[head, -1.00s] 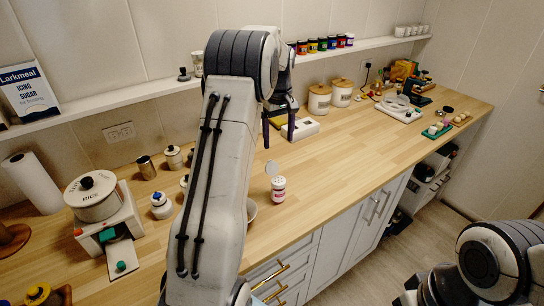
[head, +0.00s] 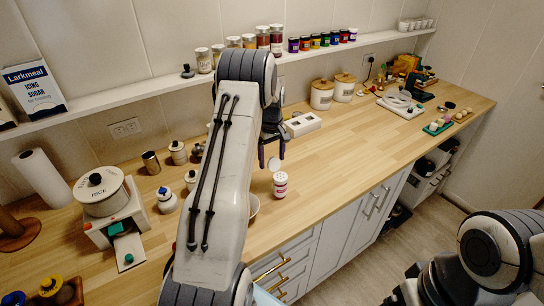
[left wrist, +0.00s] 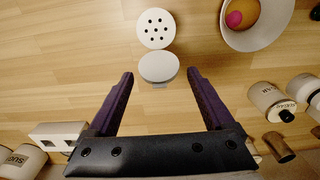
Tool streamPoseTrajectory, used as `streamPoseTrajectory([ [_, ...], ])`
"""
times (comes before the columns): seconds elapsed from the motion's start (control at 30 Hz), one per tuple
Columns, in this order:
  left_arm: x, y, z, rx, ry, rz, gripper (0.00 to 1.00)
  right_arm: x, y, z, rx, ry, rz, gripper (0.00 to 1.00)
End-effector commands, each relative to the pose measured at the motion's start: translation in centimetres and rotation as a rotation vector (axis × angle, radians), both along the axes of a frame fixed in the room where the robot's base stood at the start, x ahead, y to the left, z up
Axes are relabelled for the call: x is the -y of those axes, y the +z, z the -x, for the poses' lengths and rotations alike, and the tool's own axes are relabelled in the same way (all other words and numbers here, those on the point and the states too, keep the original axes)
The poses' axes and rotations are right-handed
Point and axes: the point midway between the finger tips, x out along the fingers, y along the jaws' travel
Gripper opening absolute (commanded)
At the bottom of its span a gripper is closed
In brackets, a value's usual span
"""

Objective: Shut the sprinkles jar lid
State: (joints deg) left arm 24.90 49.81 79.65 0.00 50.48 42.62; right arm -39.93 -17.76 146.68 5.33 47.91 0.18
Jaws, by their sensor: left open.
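The sprinkles jar (head: 280,188) is a small white shaker with a red-pink band, standing upright on the wooden counter. Its white round lid (head: 273,163) stands swung open on the side toward the back wall. In the left wrist view, the jar's perforated top (left wrist: 155,28) is uncovered and the lid (left wrist: 158,67) lies below it in the picture. My left gripper (head: 271,153) is open and empty, with dark purple fingers just above and behind the lid. In the left wrist view, the fingertips (left wrist: 160,75) flank the lid with gaps on both sides. My right gripper is not visible.
A white bowl (left wrist: 257,42) with a pink and an orange item stands beside the jar, partly hidden by my arm in the head view. Canisters (head: 178,152) and a rice cooker (head: 101,190) stand left. A white block (head: 302,124) lies behind. Counter right of the jar is clear.

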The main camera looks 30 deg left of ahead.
Motion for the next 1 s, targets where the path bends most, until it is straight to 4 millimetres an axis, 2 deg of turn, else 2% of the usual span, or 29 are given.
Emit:
streamPoseTrajectory([
  [0.17,0.0,0.0,0.0,0.000,0.000,0.000,0.86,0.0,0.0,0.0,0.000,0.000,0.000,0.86],
  [0.3,0.0,0.0,0.0,0.000,0.000,0.001,0.33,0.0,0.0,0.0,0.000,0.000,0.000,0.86],
  [0.37,0.0,0.0,0.0,0.000,0.000,0.001,0.10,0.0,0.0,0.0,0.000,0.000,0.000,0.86],
  [0.4,0.0,0.0,0.0,0.000,0.000,0.001,0.02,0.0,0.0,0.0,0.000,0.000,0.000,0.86],
  [0.67,0.2,-0.1,0.1,0.010,-0.001,-0.026,0.01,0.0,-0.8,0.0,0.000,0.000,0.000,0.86],
  [0.87,0.6,-0.2,0.2,0.045,-0.003,-0.105,0.01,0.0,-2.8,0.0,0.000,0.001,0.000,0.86],
  [1.0,1.0,-0.3,0.3,0.077,-0.004,-0.180,0.02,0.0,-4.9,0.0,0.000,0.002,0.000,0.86],
])
